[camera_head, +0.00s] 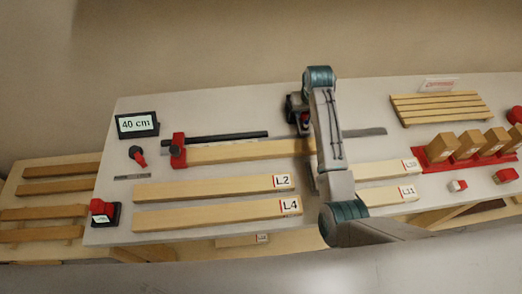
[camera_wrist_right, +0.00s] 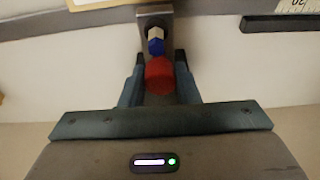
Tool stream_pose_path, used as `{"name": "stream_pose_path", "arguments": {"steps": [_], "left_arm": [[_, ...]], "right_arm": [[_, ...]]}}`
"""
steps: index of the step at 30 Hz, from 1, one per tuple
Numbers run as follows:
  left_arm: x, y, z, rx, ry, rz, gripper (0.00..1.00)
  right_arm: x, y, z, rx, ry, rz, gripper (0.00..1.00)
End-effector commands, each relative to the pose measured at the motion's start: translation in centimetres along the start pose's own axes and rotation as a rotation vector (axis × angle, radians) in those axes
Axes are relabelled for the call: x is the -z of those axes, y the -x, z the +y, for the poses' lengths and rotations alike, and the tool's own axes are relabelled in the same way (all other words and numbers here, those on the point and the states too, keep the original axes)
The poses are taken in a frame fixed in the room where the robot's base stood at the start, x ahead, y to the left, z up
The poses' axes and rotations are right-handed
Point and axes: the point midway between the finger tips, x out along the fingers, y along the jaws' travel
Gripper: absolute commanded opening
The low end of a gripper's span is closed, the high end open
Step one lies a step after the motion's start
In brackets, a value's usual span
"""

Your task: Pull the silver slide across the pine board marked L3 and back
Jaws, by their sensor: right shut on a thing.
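A pine board (camera_head: 245,152) lies along the back rail with its left end at a red stop (camera_head: 178,150). Its right end and any label are hidden behind my right arm, so I cannot read L3. My right gripper (camera_head: 298,108) is at the rail, partly hidden by its own arm. In the right wrist view its fingers (camera_wrist_right: 160,78) are shut on a red knob (camera_wrist_right: 159,76). A blue and white piece joins the knob to the silver slide (camera_wrist_right: 155,20), seen as a grey metal plate. My left gripper is not in view.
A display (camera_head: 137,123) reads 40 cm. Boards L2 (camera_head: 205,190) and L4 (camera_head: 205,215) lie in front, with L10 and L11 (camera_head: 385,196) to the right. A red rack (camera_head: 436,164) of wooden blocks and a slatted pallet (camera_head: 435,106) stand at the right.

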Motion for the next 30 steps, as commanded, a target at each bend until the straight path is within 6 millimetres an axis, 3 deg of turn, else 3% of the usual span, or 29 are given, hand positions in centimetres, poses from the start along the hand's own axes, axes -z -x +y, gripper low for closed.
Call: {"name": "stream_pose_path", "arguments": {"steps": [30], "left_arm": [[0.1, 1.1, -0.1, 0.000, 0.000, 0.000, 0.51]], "right_arm": [[-4.7, 1.1, 0.0, 0.001, 0.001, -0.002, 0.16]]}}
